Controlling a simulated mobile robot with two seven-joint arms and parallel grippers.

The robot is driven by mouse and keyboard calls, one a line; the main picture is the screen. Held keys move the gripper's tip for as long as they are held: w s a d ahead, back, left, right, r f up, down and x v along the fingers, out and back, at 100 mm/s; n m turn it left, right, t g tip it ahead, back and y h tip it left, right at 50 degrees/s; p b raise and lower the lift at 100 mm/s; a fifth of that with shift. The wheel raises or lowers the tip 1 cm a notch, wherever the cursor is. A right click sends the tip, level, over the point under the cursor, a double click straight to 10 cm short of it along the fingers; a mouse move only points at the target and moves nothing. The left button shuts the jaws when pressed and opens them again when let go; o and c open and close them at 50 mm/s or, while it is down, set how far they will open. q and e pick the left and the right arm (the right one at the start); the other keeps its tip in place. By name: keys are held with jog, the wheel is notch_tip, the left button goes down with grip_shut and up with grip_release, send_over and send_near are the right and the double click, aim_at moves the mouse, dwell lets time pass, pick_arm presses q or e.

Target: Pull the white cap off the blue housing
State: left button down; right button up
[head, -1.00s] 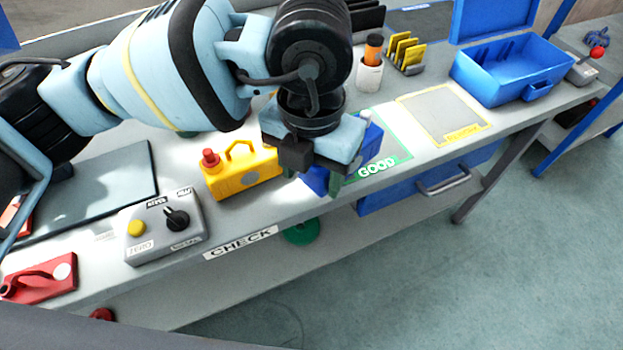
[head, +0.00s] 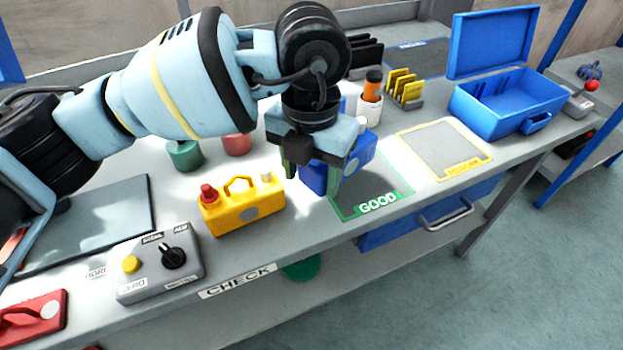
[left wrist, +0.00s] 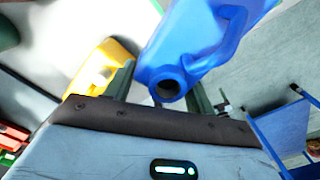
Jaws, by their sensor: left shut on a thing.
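The blue housing (head: 364,149) is under my left gripper (head: 314,177), over the back left of the green-framed GOOD mat. The fingers straddle its left end, and the gripper is shut on it. In the left wrist view the blue housing (left wrist: 205,38) shows its handle and a round neck with a dark opening facing the palm, between the fingertips of my left gripper (left wrist: 160,88). My right gripper is not in view.
A yellow housing (head: 240,208) with a red cap stands to the left. A grey control box (head: 158,266) and a red housing (head: 33,317) are near the front left. The GOOD mat (head: 385,190) is clear in front. A blue toolbox (head: 510,103) stands at the back right.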

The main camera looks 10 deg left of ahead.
pick_arm(q)
jog(key=shift+w+a, duration=0.1)
jog(key=shift+w, duration=1.15)
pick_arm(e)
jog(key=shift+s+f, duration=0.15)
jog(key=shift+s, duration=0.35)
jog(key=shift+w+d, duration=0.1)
pick_arm(q)
jog(key=shift+f, duration=0.2)
jog(key=shift+f+b, duration=0.45)
jog(key=shift+f, duration=0.1)
jog(key=shift+f+b, duration=0.4)
jog(key=shift+f, duration=1.2)
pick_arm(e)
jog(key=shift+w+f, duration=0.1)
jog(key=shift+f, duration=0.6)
